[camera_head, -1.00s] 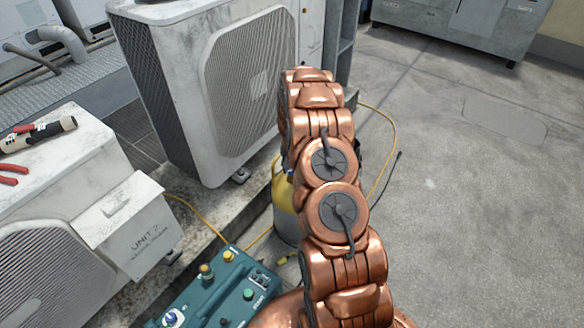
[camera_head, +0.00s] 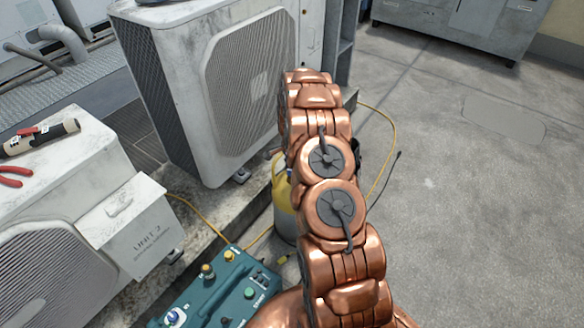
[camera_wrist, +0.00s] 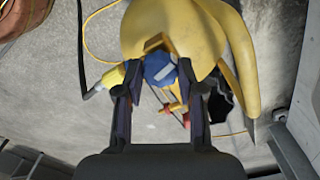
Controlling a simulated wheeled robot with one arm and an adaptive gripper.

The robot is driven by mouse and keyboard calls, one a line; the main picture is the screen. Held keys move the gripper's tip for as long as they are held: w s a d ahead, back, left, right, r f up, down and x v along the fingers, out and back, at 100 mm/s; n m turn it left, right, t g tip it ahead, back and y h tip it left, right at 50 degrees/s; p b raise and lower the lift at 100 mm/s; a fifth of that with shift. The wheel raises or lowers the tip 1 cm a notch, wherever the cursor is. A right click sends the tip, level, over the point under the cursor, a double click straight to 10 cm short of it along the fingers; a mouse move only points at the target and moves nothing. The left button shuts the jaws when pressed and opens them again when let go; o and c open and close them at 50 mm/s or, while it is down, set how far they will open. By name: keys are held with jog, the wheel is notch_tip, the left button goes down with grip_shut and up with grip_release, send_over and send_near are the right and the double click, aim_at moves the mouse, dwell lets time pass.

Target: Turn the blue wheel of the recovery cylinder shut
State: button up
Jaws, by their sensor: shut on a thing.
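The recovery cylinder (camera_head: 284,208) has a yellow top and a grey lower body. It stands on the ground behind my copper arm, which hides much of it in the head view. In the wrist view its yellow top (camera_wrist: 190,28) fills the upper middle. The blue wheel (camera_wrist: 160,69) sits at the front of the top, with a pale bar across its face. My gripper (camera_wrist: 160,88) has its two dark fingers on either side of the blue wheel and is shut on it. In the head view the gripper and the wheel are hidden behind my arm.
A teal recovery unit (camera_head: 222,290) with several knobs lies left of my arm. A large condenser (camera_head: 215,90) stands behind, and Unit 2 (camera_head: 75,200) at left carries pliers and a tool. Yellow hoses (camera_head: 385,125) run on the ground.

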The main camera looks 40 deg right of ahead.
jog(key=shift+m+p, duration=0.3)
jog(key=shift+m, duration=1.3)
jog(key=o, duration=1.1)
jog(key=shift+o, duration=0.2)
notch_tip(320, 180, up, 12)
